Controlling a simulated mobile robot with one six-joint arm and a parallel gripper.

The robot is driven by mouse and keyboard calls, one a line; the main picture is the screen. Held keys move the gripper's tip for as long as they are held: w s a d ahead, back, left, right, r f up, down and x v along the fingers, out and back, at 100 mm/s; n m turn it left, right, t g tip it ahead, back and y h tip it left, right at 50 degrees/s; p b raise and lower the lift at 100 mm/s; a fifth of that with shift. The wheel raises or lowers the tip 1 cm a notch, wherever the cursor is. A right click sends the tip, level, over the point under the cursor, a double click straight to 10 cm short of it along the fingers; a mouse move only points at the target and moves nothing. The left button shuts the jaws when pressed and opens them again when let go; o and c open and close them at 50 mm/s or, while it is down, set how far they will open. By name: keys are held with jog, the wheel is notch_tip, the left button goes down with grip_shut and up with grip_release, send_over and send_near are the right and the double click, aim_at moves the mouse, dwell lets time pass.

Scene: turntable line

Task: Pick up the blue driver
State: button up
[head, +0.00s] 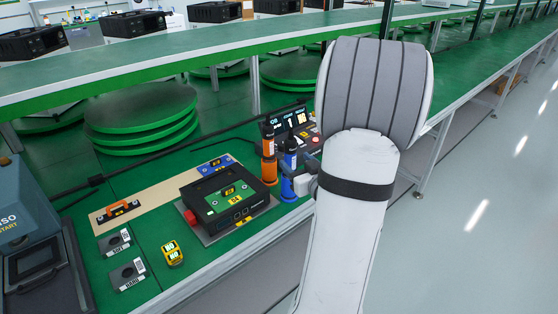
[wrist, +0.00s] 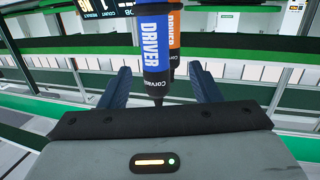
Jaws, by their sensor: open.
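The blue driver (wrist: 155,40) hangs upright in the wrist view, its white DRIVER lettering facing the camera and its dark tip pointing down. My gripper (wrist: 160,70) is open, with one dark finger on each side of the driver in the picture. Gaps show between both fingers and the driver. I cannot tell whether it is fully between the fingertips or just beyond them. In the head view the blue driver (head: 288,182) stands at the bench's right part, next to my gripper (head: 304,184), and my arm hides some of that area.
An orange driver (head: 269,168) hangs close beside the blue one and shows behind it in the wrist view (wrist: 174,28). A display box (head: 292,122) stands behind them. A black fixture (head: 228,196) sits to the left. The open aisle floor (head: 480,230) is on the right.

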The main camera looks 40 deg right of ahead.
aim_at(287, 149)
jog(key=shift+s+d+f+t, duration=0.1)
jog(key=shift+d+f+t, duration=0.05)
jog(key=shift+d+t, duration=0.25)
jog(key=shift+w, duration=0.35)
jog(key=w, duration=0.4)
jog(key=w+d, duration=0.1)
jog(key=w, duration=0.2)
grip_shut()
